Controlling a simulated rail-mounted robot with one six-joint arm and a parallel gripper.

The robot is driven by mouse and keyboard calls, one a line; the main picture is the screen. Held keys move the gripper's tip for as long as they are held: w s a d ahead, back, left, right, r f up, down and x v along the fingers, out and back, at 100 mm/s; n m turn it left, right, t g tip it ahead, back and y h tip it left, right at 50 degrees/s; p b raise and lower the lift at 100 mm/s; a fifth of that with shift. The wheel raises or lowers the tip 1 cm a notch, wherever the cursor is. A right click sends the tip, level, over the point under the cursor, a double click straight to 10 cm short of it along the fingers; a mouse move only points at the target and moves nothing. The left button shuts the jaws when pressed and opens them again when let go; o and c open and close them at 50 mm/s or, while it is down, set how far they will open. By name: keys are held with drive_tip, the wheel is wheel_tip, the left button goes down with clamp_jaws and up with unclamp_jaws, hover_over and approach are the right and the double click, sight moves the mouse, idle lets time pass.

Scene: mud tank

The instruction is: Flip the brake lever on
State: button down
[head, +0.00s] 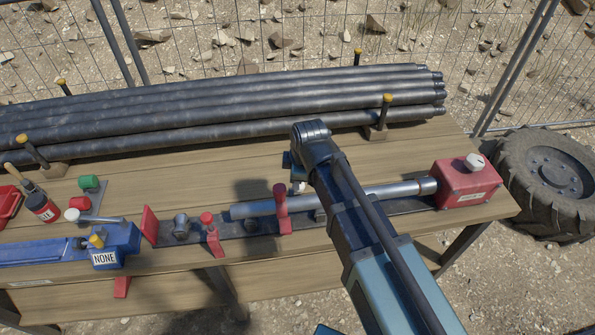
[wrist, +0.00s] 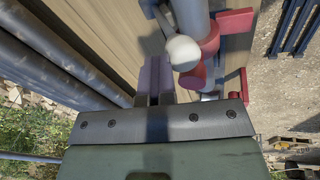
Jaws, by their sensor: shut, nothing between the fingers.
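In the wrist view, my gripper (wrist: 156,68) points down over the wooden table, with its two fingers together and nothing between them. A white ball knob (wrist: 183,52) is just right of the fingertips, with a visible gap between. Beside it, a red clamp part (wrist: 209,45) sits by a grey tube. In the head view, my arm hides most of my gripper, and a small whitish piece shows near the red clamp (head: 281,205). No readable label marks the brake lever. A red box (head: 465,183) with a white knob (head: 474,162) stands at the tube's right end.
Dark pipes (head: 200,105) lie along the table's back, held by yellow-capped posts. The grey tube (head: 385,191) rests on a rail. A tire (head: 550,175) is at right.

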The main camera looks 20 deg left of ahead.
drive_tip(key=shift+s+d+f, duration=0.1)
drive_tip(key=shift+s+d, duration=0.1)
drive_tip(key=shift+d, duration=0.05)
drive_tip(key=w+a+p+v, duration=0.1)
drive_tip(key=w+p+v, duration=0.1)
drive_tip(key=p+v, duration=1)
drive_tip(key=shift+w+a+r, duration=0.25)
drive_tip(key=shift+w, duration=0.25)
